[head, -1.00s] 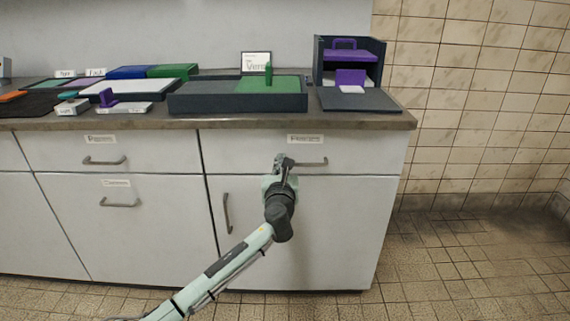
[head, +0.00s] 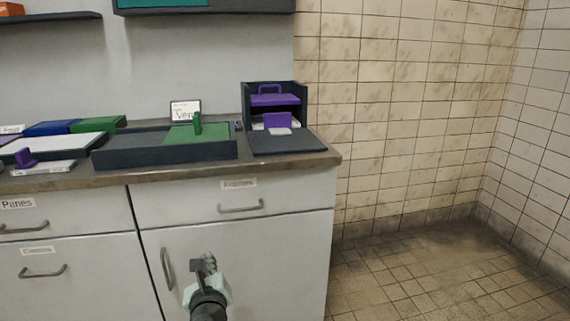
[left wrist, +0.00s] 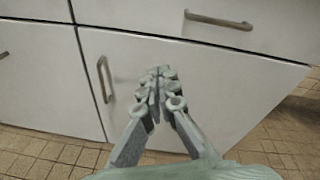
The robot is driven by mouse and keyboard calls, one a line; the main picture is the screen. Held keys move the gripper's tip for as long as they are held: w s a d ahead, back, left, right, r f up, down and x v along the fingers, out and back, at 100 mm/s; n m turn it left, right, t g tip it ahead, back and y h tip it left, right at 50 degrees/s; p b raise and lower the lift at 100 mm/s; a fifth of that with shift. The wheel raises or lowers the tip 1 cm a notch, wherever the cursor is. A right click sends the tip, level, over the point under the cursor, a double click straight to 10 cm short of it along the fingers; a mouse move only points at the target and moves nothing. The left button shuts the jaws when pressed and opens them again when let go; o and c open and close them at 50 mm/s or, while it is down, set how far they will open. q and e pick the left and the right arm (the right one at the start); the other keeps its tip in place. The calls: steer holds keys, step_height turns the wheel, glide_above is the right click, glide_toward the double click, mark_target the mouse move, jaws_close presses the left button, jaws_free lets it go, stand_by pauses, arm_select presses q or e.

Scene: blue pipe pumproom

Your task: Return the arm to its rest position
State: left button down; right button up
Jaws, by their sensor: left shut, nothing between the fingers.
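My left gripper (head: 207,266) is in front of the lower right cabinet door (head: 262,262), below the drawer handle (head: 240,207). In the left wrist view the gripper (left wrist: 158,80) has its fingers together with nothing between them. It is apart from the door handle (left wrist: 105,80), which is to its left, and from the drawer handle above right (left wrist: 218,19). Most of my left arm is below the head picture. My right gripper is not in view.
The counter (head: 300,164) holds a dark tray with a green block (head: 197,123), a dark box with purple parts (head: 274,98) and several other items. A dark shelf (head: 225,8) hangs above. Open tiled floor (head: 430,270) lies to the right.

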arm_select(q)
steer(key=s+a+f+n+g+h, duration=0.2)
steer(key=s+f+n+g, duration=0.4)
steer(key=s+f+n, duration=0.7)
steer(key=s+a+f+n+g+h, duration=0.1)
steer(key=s+a+f+n+g, duration=0.2)
steer(key=s+f+n, duration=1)
steer(key=s+f+g, duration=0.1)
steer(key=s+g, duration=0.2)
steer(key=s, duration=0.3)
steer(key=shift+f+n+h, duration=0.15)
steer(key=shift+n+h, duration=0.25)
